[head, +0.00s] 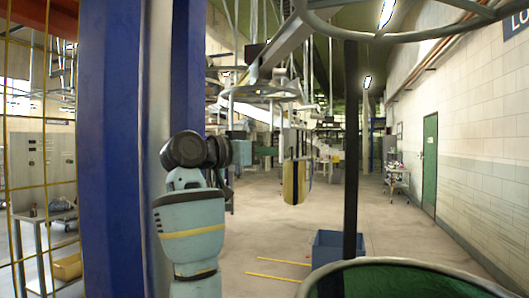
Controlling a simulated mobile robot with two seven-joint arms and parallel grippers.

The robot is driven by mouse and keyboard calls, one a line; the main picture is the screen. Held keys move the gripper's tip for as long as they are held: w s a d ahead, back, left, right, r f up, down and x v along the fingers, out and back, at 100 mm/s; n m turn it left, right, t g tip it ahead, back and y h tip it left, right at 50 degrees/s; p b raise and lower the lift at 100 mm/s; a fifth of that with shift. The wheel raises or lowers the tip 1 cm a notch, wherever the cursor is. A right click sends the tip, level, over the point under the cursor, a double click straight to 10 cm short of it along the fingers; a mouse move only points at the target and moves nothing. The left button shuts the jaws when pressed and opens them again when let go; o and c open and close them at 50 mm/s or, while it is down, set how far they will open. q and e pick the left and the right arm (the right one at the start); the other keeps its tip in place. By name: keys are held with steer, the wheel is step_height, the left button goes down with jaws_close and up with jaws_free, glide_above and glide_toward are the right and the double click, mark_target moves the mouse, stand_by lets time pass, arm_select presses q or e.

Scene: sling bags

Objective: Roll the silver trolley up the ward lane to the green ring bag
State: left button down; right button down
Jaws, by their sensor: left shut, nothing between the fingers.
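A green bag with a pale ring rim (400,264) fills the bottom right of the head view, close to me; its lower part is cut off. A silver trolley (397,180) with small items on top stands far off by the right wall. I cannot tell whether it is the task's trolley. My left arm, light blue with a black joint, rises left of centre. My left gripper (227,180) is small beyond that joint and mostly hidden; it is shut and empty, away from both. My right gripper is not in view.
A blue column (140,150) and yellow mesh stand close on the left. A dark post (351,150) rises right of centre, beside a blue bin (328,248). A yellow bag (295,181) hangs mid-lane. The floor (400,235) towards the right wall is open.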

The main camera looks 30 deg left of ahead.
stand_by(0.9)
arm_select(q)
steer(key=c, duration=1.3)
jaws_free()
steer(key=shift+v, duration=3.9)
steer(key=shift+c, duration=0.3)
